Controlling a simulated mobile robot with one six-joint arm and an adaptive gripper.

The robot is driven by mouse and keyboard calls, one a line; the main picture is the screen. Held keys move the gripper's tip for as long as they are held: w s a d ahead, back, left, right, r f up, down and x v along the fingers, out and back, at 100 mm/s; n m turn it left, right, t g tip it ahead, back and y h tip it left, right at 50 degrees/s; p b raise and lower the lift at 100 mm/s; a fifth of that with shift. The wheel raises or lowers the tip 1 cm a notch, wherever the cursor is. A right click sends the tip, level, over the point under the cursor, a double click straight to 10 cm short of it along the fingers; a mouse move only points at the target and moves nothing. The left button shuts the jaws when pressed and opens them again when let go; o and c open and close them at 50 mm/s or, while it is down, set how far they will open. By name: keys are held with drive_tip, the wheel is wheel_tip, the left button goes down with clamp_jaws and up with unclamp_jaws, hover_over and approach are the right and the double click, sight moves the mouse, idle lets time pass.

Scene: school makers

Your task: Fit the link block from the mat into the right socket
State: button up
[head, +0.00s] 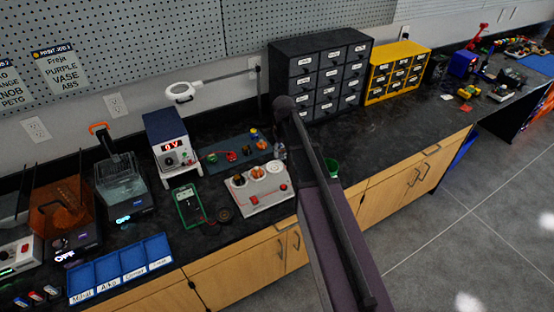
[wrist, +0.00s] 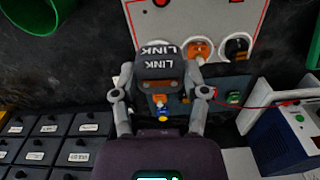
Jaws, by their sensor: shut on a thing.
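My gripper (wrist: 160,92) is shut on the dark grey link block (wrist: 158,68), which bears white LINK lettering, in the wrist view. The block appears over or close in front of the white-ringed socket at that view's left end of the pale panel (wrist: 185,15); it hides most of that socket, and I cannot tell whether they touch. The panel (head: 262,201) also shows in the head view, its right socket (head: 274,167) looking pale. The other sockets hold an orange piece (wrist: 200,49) and a black piece (wrist: 237,46). The blue-grey mat (head: 212,167) lies behind the panel.
A blue power supply (head: 165,132) stands left of the mat, with a green meter (head: 188,205) in front. A black drawer cabinet (head: 320,75) stands behind right. A green cup (head: 331,167) is right of the panel. My arm hides part of the counter.

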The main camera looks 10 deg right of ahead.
drive_tip(key=b, duration=0.7)
approach(275, 168)
drive_tip(key=shift+w+f+n, duration=0.25)
drive_tip(key=shift+n, duration=0.15)
drive_tip(key=shift+f, duration=0.2)
drive_tip(key=shift+f+b, duration=2.7)
drive_tip(key=shift+b, duration=0.3)
drive_tip(key=shift+s, duration=0.15)
drive_tip(key=shift+f+b, duration=0.6)
drive_tip(key=o, duration=0.7)
drive_tip(key=shift+r, duration=0.1)
